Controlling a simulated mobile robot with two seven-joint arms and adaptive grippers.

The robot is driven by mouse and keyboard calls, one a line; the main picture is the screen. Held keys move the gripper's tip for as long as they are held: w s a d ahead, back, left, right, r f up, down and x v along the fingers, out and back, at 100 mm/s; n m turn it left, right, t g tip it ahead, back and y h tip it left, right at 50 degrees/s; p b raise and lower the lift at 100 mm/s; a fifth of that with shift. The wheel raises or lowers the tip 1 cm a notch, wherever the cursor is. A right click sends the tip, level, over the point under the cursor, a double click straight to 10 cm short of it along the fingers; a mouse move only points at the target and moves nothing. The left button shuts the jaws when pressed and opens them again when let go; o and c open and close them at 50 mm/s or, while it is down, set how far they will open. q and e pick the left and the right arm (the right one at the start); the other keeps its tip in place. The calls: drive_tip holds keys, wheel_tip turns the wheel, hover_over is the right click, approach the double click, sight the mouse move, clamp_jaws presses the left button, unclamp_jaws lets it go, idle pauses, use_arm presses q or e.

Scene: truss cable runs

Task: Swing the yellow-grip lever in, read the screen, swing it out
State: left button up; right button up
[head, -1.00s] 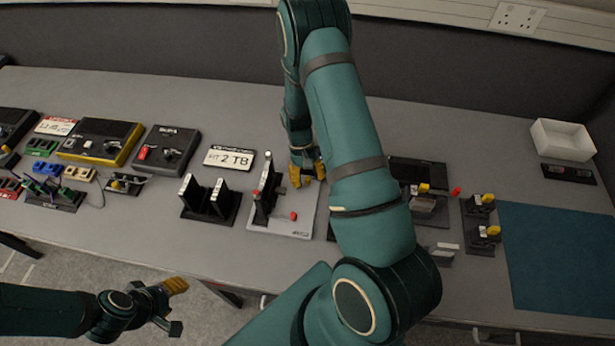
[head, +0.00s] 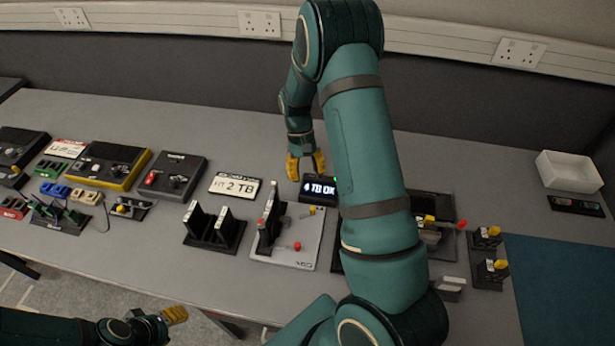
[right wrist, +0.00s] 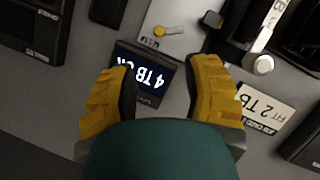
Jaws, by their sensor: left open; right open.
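The grey dock plate (head: 300,253) stands mid-table with a dark upright drive holder (head: 270,215) and a red knob (head: 297,246). In the right wrist view the plate (right wrist: 190,14) shows a lever with a yellow grip (right wrist: 159,31) lying across it near its edge. A small screen (head: 319,188) behind the plate reads "4 TB OK"; it also shows upside down in the right wrist view (right wrist: 148,77). My right gripper (head: 306,174) is open and empty above the table by the screen, apart from the lever. My left gripper (head: 180,322) is open and empty, low in front of the table.
A card (head: 236,186) left of the plate reads "FIT 2 TB". Two black drives stand in a rack (head: 215,232). Black and yellow boxes (head: 106,165) fill the left side. A blue mat (head: 560,290) and white bin (head: 568,170) are at right.

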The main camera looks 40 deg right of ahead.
drive_tip(key=shift+o, duration=0.2)
drive_tip(key=shift+s+d, duration=0.1)
drive_tip(key=c, duration=0.3)
drive_tip(key=m+t+y+b, duration=0.3)
drive_tip(key=m+t, duration=0.2)
drive_tip(key=m, duration=1)
approach(313, 208)
drive_tip(key=b+x, duration=0.3)
drive_tip(key=x, duration=0.7)
drive_tip(key=shift+f, duration=0.35)
clamp_jaws()
